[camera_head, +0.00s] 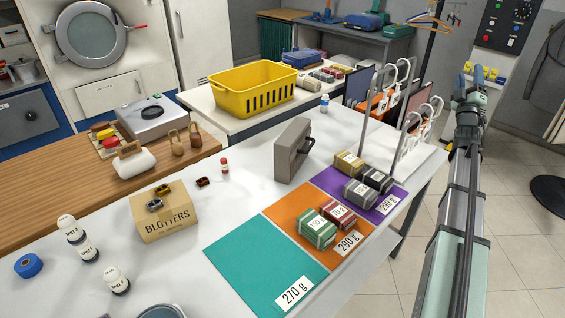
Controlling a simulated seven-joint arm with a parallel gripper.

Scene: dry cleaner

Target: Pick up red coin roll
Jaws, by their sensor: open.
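A red block-like roll with a pale label (338,214) lies on the orange mat (287,222), close beside a larger green roll with a pale label (316,230). The orange mat carries a "290 g" card. My gripper (471,78) is at the upper right, at the far end of my arm, with two blue-tipped fingers apart and nothing visible between them. It is well to the right of the red roll and beyond the table's right edge.
A teal mat (262,267) with a "270 g" card is bare otherwise. A purple mat (335,180) holds a mustard roll (348,163) and dark grey rolls (360,192). A grey upright box (293,150), metal posts (370,110) and white hangers (412,125) stand nearby.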

